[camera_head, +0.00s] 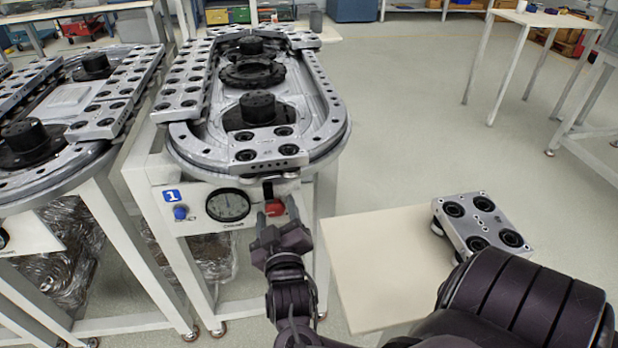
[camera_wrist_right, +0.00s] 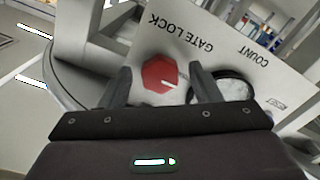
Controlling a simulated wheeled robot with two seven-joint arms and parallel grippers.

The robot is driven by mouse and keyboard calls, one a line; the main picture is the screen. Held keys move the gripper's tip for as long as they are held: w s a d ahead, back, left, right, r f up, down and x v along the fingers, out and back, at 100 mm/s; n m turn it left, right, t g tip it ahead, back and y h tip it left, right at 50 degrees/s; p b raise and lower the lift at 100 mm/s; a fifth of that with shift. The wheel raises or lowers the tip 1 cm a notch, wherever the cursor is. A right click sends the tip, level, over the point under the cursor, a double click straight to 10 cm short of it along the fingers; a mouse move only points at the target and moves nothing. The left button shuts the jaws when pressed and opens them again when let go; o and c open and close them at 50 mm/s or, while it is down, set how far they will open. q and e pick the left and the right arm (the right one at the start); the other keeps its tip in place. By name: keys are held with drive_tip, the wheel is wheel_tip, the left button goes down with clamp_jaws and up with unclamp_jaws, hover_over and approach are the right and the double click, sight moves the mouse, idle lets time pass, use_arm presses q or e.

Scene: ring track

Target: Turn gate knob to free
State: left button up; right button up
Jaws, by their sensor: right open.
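The red gate knob (camera_head: 274,208) is on the white front panel of the ring track, to the right of the round dial. In the right wrist view the red knob (camera_wrist_right: 160,78) looks many-sided, with a pale pointer line, under the upside-down words GATE LOCK. My right gripper (camera_head: 277,217) is open in front of the panel, its fingers pointing at the knob. In the right wrist view its two fingers (camera_wrist_right: 163,92) stand on either side of the knob; I cannot tell whether they touch it. My left gripper is not in view.
The dial (camera_head: 228,205) and a blue button (camera_head: 180,213) sit left of the knob. A metal carriage (camera_head: 484,222) with black rollers rests on a beige side table (camera_head: 375,262). A second track stands at left.

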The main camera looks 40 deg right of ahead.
drive_tip(key=shift+f+n, duration=0.1)
drive_tip(key=shift+n, duration=0.7)
drive_tip(key=p+v, duration=0.1)
drive_tip(key=v, duration=0.7)
drive_tip(key=w+a+f+n+g+y+p, duration=0.1)
drive_tip(key=w+f+n+y+p, duration=0.15)
drive_tip(key=f, duration=0.65)
drive_tip(key=w+a+f+n+g+y+p, duration=0.1)
drive_tip(key=a+f+n+y+p, duration=0.2)
drive_tip(key=f, duration=0.5)
drive_tip(key=s+d+f+m+g+y+p, duration=0.1)
drive_tip(key=s+d+f+g+p, duration=0.1)
drive_tip(key=s+f, duration=0.3)
drive_tip(key=s+d+f+g+y+p, duration=0.1)
drive_tip(key=s+f+g+p, duration=0.2)
drive_tip(key=f, duration=0.9)
drive_tip(key=shift+s+d+m+g+p, duration=0.4)
drive_tip(key=shift+s+p, duration=0.55)
drive_tip(key=shift+s, duration=0.8)
